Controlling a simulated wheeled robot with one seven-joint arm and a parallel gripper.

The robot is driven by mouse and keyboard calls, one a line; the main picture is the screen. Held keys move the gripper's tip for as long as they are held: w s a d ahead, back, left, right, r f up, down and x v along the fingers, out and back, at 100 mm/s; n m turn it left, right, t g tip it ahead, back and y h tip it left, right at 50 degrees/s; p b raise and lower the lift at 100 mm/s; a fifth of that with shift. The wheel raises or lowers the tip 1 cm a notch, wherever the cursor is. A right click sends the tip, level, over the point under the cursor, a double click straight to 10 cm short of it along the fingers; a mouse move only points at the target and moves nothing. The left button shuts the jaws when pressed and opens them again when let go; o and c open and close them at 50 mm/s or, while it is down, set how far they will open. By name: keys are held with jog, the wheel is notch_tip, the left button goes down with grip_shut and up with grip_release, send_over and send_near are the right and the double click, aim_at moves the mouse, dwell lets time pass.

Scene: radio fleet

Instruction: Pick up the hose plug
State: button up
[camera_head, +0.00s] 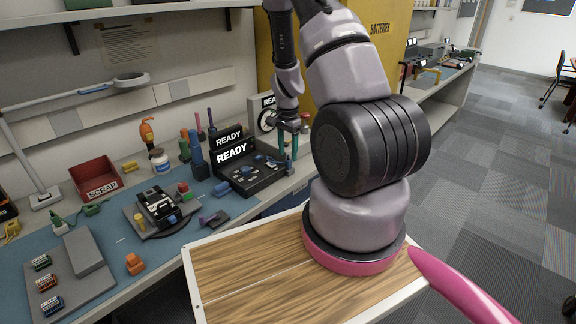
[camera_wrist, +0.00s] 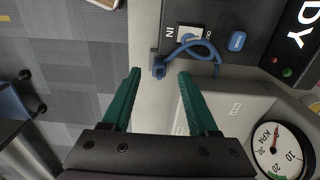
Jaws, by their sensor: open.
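The blue hose plug (camera_wrist: 159,68) sits at the edge of a black panel in the wrist view. A looped blue hose (camera_wrist: 198,45) runs beside it, near a label reading IN. My gripper (camera_wrist: 158,76) is open, with its two green fingers on either side of the plug in that picture. I cannot tell the depth between the fingertips and the plug, and no contact shows. In the head view, my gripper (camera_head: 288,145) points down at the right end of the black READY unit (camera_head: 247,181). The plug cannot be made out there.
A round pressure gauge (camera_wrist: 285,148) stands close to the fingers, also in the head view (camera_head: 263,112). The blue-matted bench (camera_head: 108,216) holds a red SCRAP bin (camera_head: 97,181), a small fixture (camera_head: 162,210) and loose parts. Grey floor lies beyond the bench edge.

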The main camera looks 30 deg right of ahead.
aim_at(288, 160)
notch_tip(288, 160, down, 4)
jog(key=shift+d+f, duration=0.1)
grip_shut()
dwell(0.4)
notch_tip(288, 160, up, 10)
jog(key=shift+r, duration=0.1)
dwell(0.6)
jog(key=shift+r, duration=1.45)
